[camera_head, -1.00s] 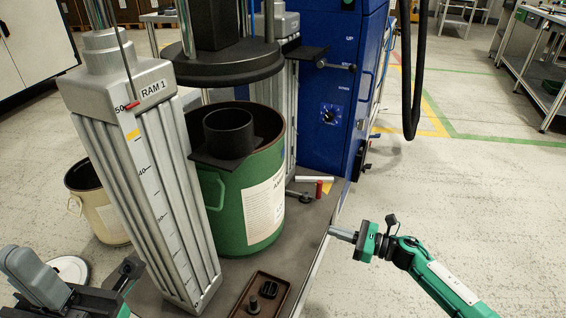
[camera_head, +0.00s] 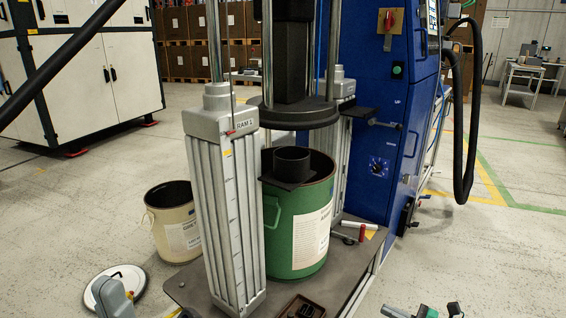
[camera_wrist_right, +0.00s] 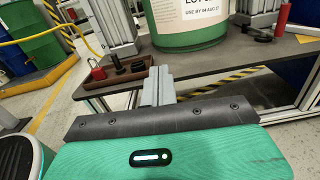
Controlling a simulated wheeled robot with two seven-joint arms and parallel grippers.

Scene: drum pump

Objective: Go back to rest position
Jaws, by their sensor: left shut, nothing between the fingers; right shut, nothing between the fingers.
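My right gripper (camera_head: 392,311) is at the bottom edge of the head view, right of the metal table and clear of it. Its two grey fingers (camera_wrist_right: 157,88) are together and empty in the right wrist view.
The table carries a green drum (camera_head: 290,235), a ram column (camera_head: 232,205) and a small brown tray (camera_wrist_right: 130,82). A blue cabinet (camera_head: 375,120) stands behind. A cream bucket (camera_head: 175,228) and a round lid (camera_head: 135,278) are on the floor. Floor at right is open.

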